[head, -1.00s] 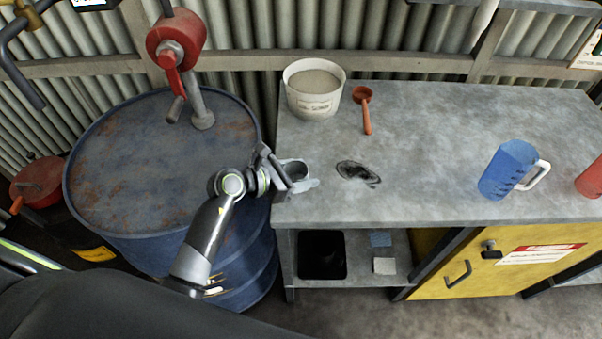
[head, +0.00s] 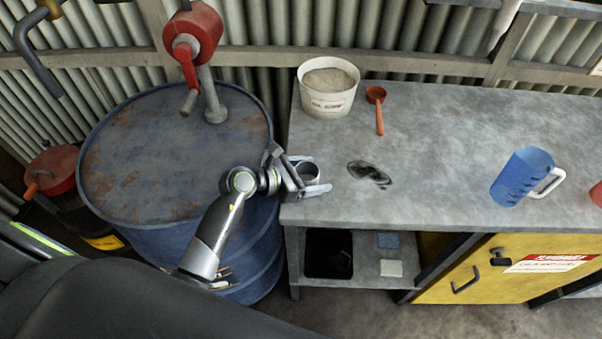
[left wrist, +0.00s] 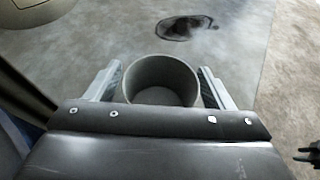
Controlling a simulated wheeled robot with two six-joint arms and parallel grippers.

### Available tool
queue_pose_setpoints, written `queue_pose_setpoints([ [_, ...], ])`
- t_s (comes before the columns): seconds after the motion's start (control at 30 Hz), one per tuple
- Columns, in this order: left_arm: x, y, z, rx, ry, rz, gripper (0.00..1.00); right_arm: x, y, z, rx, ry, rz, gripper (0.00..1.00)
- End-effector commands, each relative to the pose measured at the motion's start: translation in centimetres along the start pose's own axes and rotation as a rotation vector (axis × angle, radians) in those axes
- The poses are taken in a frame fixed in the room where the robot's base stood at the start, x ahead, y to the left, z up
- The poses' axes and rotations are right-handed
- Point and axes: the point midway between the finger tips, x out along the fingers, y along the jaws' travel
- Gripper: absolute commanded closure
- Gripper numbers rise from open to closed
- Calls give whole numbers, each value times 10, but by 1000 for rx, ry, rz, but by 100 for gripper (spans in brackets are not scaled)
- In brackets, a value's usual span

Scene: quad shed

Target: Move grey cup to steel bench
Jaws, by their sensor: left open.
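The grey cup (head: 307,171) stands upright at the left edge of the steel bench (head: 440,150). My left gripper (head: 306,176) is at the cup, with its fingers open on either side of it. In the left wrist view the cup (left wrist: 160,80) sits between the two spread fingers, and small gaps show between it and them. The cup's lower part is hidden by my gripper.
A blue drum (head: 160,165) with a red pump (head: 192,40) stands left of the bench. A white tub (head: 327,88), an orange scoop (head: 377,105), a dark stain (head: 370,174) and a blue jug (head: 522,176) are on the bench. The bench's middle is mostly clear.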

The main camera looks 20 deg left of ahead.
Motion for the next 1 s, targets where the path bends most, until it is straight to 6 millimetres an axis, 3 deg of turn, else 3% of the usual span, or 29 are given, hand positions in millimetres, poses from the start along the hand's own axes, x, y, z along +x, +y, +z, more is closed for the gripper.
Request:
queue_pose_setpoints([
  [0.17, -17, 1, 0, 2, 1, 2, 24, 2, -2, 0, 1, 0, -2, 64],
  [0.6, -97, 0, -1, 5, 4, 1, 24, 17, -4, 1, 1, 1, -3, 64],
  [0.8, -115, 0, 1, 2, 2, 1, 24, 19, -4, 1, 1, 1, -2, 64],
  [1.0, -121, 0, 2, 0, 0, 0, 24, 20, -4, 1, 1, 2, -2, 64],
])
